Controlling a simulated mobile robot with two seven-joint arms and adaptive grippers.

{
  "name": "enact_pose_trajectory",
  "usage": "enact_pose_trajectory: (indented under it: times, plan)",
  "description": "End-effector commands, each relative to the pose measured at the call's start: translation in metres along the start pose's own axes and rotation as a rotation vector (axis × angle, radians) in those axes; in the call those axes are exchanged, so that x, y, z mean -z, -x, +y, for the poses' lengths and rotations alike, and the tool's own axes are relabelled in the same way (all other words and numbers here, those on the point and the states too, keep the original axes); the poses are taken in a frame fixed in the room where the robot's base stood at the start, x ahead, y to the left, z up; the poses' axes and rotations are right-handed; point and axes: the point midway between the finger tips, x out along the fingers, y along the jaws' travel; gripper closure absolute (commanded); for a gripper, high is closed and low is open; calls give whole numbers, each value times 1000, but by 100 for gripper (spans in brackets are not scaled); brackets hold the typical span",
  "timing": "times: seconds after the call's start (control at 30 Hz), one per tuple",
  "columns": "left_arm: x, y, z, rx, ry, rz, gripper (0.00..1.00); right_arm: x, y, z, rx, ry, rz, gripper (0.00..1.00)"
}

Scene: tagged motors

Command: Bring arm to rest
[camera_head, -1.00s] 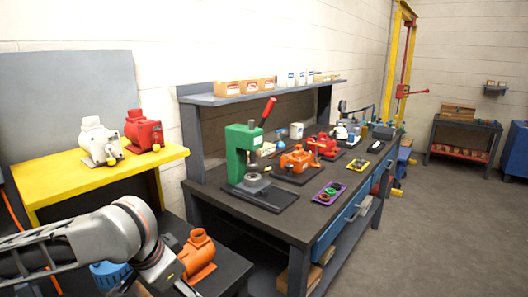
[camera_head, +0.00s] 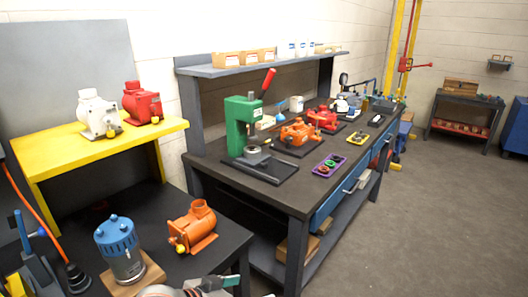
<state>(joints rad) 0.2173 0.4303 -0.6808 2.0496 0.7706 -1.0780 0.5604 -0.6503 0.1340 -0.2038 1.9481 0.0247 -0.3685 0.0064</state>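Part of my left arm shows at the bottom edge, with what looks like my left gripper (camera_head: 212,284) cut off by the frame. Whether its fingers are open or shut cannot be told. No motor is seen in it. My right gripper is out of view. A white motor (camera_head: 97,114) and a red motor (camera_head: 141,103), each with a yellow tag, stand on the yellow shelf (camera_head: 50,160). An orange motor (camera_head: 194,228) with a yellow tag lies on the dark bench (camera_head: 215,262) below. A blue-topped motor (camera_head: 118,245) stands on a wooden block beside it.
A long workbench (camera_head: 302,205) carries a green press (camera_head: 243,125), orange (camera_head: 298,132) and red (camera_head: 322,118) machines, a purple tray (camera_head: 329,165) and a yellow tray (camera_head: 358,136). A blue clamp (camera_head: 33,262) stands at the lower left. The floor (camera_head: 430,215) on the right is clear.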

Motion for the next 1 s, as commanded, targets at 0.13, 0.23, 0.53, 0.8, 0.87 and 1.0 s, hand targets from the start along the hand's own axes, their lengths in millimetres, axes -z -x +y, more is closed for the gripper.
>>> enact_pose_trajectory:
  times: [0.13, 0.23, 0.53, 0.8, 0.87, 1.0]
  plan:
    - [-42, -3, -15, 67, 49, 64, 26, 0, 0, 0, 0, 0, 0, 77]
    - [-75, 0, -28, 131, 63, 93, 26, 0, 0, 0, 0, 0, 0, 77]
    - [-202, 43, -64, 366, 25, 77, 26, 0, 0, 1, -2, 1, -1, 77]
    - [-275, 83, -71, 479, -47, 13, 26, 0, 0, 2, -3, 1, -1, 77]
    - [-280, 86, -71, 485, -54, 8, 26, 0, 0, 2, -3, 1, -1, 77]
    - [-280, 87, -71, 487, -55, 8, 26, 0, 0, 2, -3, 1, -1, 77]
